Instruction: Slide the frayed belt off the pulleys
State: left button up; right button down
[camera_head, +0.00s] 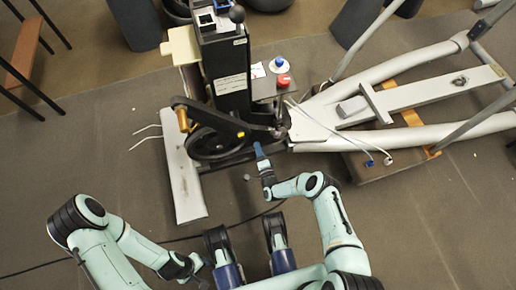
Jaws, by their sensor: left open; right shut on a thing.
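A black belt (212,108) runs around the large black pulley (207,142) and towards the small pulley (278,132) at its right, on the side of the elliptical machine. My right gripper (258,150) is at the lower run of the belt, between the two pulleys, and appears shut on it. The jaws are small here and partly hide the contact. My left gripper (202,268) is open and low in the view, near my own body, well away from the belt. Fraying on the belt is too small to make out.
A dark upright housing (226,75) stands behind the pulleys. A small shelf bears a red knob (283,80) and a blue knob (279,61). A white floor bar (183,170) lies left of the pulleys. Grey frame tubes (400,135) extend right. A black cable crosses the floor.

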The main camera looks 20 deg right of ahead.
jog(key=shift+s+p, duration=0.45)
jog(key=shift+s, duration=1.05)
dwell(2.6)
